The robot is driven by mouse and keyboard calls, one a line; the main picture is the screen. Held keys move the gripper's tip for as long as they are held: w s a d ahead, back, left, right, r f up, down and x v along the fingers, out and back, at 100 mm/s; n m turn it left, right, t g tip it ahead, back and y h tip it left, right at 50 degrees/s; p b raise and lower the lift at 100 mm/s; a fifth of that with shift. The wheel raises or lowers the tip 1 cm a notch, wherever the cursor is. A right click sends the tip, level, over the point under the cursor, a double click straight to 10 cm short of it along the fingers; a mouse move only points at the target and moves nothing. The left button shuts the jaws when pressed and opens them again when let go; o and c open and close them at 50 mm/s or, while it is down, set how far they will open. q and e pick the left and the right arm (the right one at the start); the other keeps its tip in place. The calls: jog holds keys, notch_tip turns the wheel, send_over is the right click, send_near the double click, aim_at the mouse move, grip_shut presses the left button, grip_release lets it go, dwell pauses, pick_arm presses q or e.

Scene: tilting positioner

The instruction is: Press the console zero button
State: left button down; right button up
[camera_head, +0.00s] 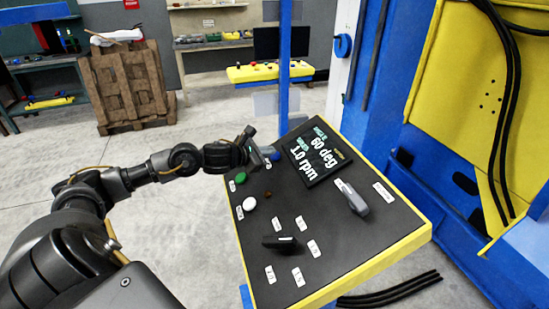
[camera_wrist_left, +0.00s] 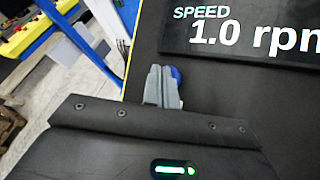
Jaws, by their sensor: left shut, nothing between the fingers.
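The console (camera_head: 330,255) is a tilted black panel with a yellow edge. Its left side carries a green button (camera_head: 240,178), a white button (camera_head: 250,203) and a blue button (camera_head: 275,156). The labels are too small to read, so I cannot tell which is the zero button. My left gripper (camera_head: 267,152) is shut and empty at the panel's upper left edge. In the left wrist view its fingertips (camera_wrist_left: 162,76) partly cover the blue button (camera_wrist_left: 176,75); I cannot tell whether they touch it. My right gripper is not in view.
A display (camera_head: 318,155) reads 60 deg and 1.0 rpm. A grey handle (camera_head: 352,197) and a black knob (camera_head: 281,242) stick up from the panel. A blue post (camera_head: 284,80) rises behind it. The blue and yellow machine (camera_head: 470,110) stands at right. Floor at left is open.

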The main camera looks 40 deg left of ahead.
pick_arm(q)
jog(key=shift+w+d+f+b, duration=0.15)
jog(key=shift+f+b, duration=0.3)
jog(key=shift+b, duration=0.1)
dwell(0.9)
jog(key=shift+r, duration=0.15)
dwell(0.5)
jog(key=shift+s+a+r, duration=0.25)
jog(key=shift+s+r, duration=0.05)
jog(key=shift+r, duration=0.4)
jog(key=r, duration=0.1)
jog(key=s+a+r+p, duration=0.1)
jog(key=r, duration=0.1)
jog(key=s+r, duration=0.1)
jog(key=shift+a+r+p, duration=0.15)
jog(key=shift+r+p, duration=0.05)
jog(key=shift+p, duration=0.2)
dwell(0.4)
